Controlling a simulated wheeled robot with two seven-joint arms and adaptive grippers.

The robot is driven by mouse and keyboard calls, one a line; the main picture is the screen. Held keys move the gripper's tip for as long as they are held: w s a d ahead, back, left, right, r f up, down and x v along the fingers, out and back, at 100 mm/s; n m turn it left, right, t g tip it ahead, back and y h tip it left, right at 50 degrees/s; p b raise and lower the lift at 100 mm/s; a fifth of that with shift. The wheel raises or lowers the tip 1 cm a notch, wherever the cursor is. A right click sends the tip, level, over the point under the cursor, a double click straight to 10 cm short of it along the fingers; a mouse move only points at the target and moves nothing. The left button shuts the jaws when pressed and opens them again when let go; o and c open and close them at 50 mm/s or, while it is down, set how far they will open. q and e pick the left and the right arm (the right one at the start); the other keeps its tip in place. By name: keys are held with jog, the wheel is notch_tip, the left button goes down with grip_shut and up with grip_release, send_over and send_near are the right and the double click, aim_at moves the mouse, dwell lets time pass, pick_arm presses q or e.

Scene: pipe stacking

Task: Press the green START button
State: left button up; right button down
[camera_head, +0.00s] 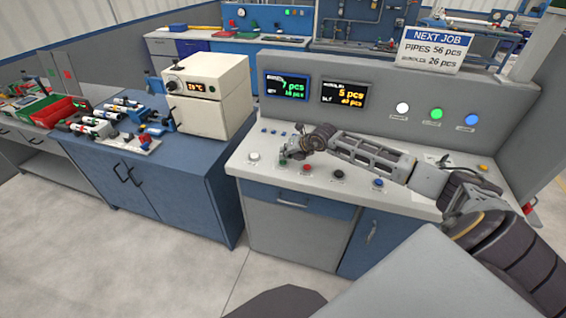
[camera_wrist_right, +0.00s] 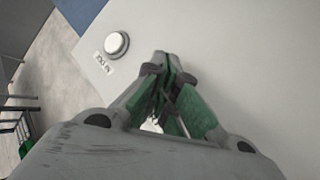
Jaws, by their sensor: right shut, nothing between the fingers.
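My right gripper (camera_head: 285,157) reaches in from the right over the front of the console top. It is shut and empty, with its fingertips low over the row of buttons, between the white button (camera_head: 254,156) and the red button (camera_head: 307,168). The green button is mostly hidden by the fingers; I cannot tell whether they touch it. In the right wrist view, the closed fingertips (camera_wrist_right: 164,66) point at the pale console top, with the white button (camera_wrist_right: 116,44) and its label to their left. No green button shows clearly there. My left gripper is not in view.
A black button (camera_head: 338,174) and a blue button (camera_head: 378,182) continue the row to the right. The upright panel holds two screens and a lit green lamp (camera_head: 436,114). A cream oven (camera_head: 205,95) stands on the blue bench at left.

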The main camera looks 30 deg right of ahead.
jog(key=shift+f+b, duration=0.35)
jog(key=shift+f, duration=0.1)
dwell(0.8)
jog(key=shift+r, duration=0.1)
dwell(0.3)
jog(key=shift+r+p, duration=0.45)
jog(key=shift+r, duration=0.3)
jog(key=shift+r, duration=0.15)
jog(key=shift+r+p, duration=1.3)
jog(key=shift+r, duration=1.1)
